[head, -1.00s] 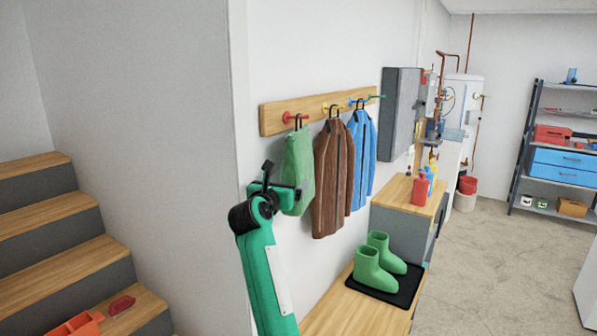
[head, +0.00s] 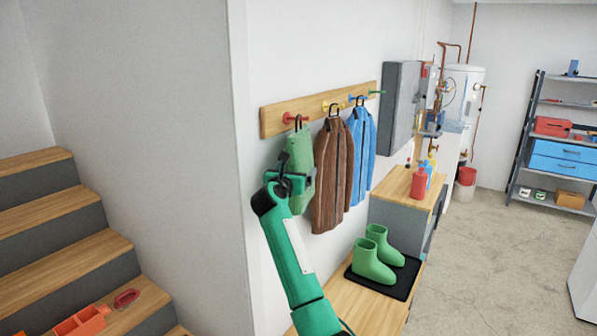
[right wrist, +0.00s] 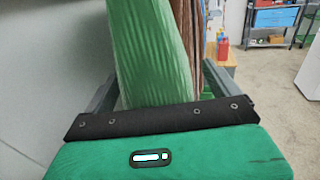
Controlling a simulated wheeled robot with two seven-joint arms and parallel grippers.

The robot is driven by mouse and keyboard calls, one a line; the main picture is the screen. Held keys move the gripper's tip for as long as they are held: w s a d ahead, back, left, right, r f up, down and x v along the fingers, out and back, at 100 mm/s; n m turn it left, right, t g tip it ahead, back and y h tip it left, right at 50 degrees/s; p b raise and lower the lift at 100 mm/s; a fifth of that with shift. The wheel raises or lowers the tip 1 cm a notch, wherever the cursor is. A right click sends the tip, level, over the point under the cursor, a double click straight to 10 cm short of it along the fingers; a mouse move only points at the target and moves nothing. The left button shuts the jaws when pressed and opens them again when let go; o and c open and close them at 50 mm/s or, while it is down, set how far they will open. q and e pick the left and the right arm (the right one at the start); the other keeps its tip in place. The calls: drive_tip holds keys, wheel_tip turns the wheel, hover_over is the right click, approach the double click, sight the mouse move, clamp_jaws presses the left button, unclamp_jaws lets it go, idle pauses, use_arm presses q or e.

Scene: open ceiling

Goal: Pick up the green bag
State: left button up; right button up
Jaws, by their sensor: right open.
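The green bag (head: 300,157) hangs by a dark loop from the red peg at the left end of the wall rack. My right gripper (head: 290,183) is at the bag's lower left part in the head view. In the right wrist view the green bag (right wrist: 150,50) fills the space ahead of the palm, with one open finger on each side of it; the right gripper's jaws (right wrist: 162,80) are apart. I cannot tell whether the fingers touch the cloth. My left gripper is not in view.
A brown jacket (head: 331,185) hangs close right of the bag, and a blue jacket (head: 361,150) beyond it. The wooden peg rack (head: 272,121) is above. Green boots (head: 373,262) stand on a black mat on the bench below. Stairs (head: 70,250) are at left.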

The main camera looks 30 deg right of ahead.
drive_tip(key=shift+r, duration=0.1)
drive_tip(key=c, duration=1.4)
drive_tip(key=shift+o, duration=0.2)
drive_tip(key=shift+r, duration=0.1)
